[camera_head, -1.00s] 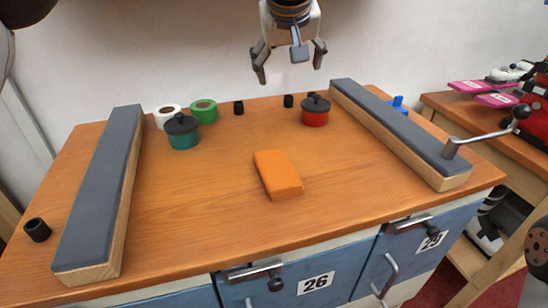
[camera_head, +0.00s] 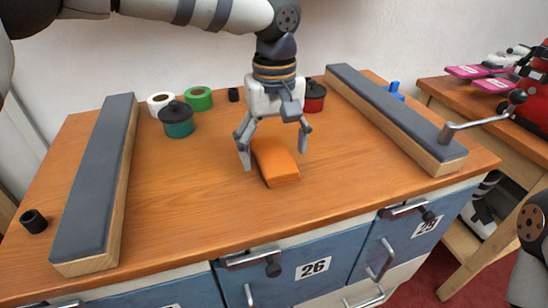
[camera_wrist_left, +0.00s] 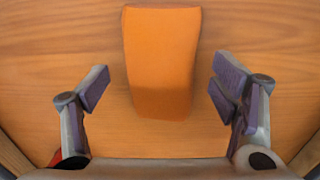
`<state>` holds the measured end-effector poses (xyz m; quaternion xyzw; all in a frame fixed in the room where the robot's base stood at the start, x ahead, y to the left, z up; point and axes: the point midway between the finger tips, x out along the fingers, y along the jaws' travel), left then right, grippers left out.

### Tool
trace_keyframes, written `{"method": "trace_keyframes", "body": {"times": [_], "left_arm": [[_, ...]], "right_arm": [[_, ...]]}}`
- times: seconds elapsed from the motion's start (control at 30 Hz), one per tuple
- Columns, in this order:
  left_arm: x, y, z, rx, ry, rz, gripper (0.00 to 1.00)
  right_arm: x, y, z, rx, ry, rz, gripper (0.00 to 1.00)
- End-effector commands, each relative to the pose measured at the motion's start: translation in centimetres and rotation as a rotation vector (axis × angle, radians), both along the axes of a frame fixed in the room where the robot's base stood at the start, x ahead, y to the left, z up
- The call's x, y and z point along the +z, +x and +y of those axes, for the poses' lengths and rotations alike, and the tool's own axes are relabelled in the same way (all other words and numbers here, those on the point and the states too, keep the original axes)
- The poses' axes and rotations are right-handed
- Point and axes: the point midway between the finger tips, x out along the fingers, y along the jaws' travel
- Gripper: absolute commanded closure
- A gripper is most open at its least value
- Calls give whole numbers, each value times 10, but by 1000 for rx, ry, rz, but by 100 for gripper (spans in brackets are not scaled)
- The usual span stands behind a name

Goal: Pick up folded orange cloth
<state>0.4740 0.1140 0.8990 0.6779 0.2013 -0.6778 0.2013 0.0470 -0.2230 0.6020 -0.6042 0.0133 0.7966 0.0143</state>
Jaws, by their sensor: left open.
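The folded orange cloth (camera_head: 277,168) lies flat on the wooden bench top near its middle. In the left wrist view the cloth (camera_wrist_left: 162,60) sits upper centre, between the lines of the two fingers. My left gripper (camera_head: 273,160) is open and empty, pointing down over the cloth with a finger to either side of it. In the left wrist view my left gripper (camera_wrist_left: 163,95) has clear gaps between its pads and the cloth. My right gripper is not clearly in view.
Long grey-topped wooden bars (camera_head: 97,180) and (camera_head: 390,115) flank the bench (camera_head: 190,200). A teal pot (camera_head: 179,124), a red pot (camera_head: 314,98), white tape (camera_head: 158,101) and green tape (camera_head: 198,98) stand toward the back. The bench around the cloth is clear.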

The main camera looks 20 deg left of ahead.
Motion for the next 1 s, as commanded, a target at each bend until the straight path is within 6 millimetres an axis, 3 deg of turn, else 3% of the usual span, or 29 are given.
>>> {"method": "trace_keyframes", "body": {"times": [0.13,0.37,0.77,0.9,1.0], "left_arm": [[0,0,0,0,0,0,20],[0,0,0,0,0,0,68],[8,1,0,0,0,-1,71],[34,1,0,1,-3,-3,71],[65,-23,-6,-4,-2,-10,71]], "right_arm": [[0,0,0,0,0,0,60],[0,0,0,0,0,0,60],[0,0,0,0,0,1,60],[0,0,0,0,0,2,60],[7,7,0,0,0,-24,60]]}}
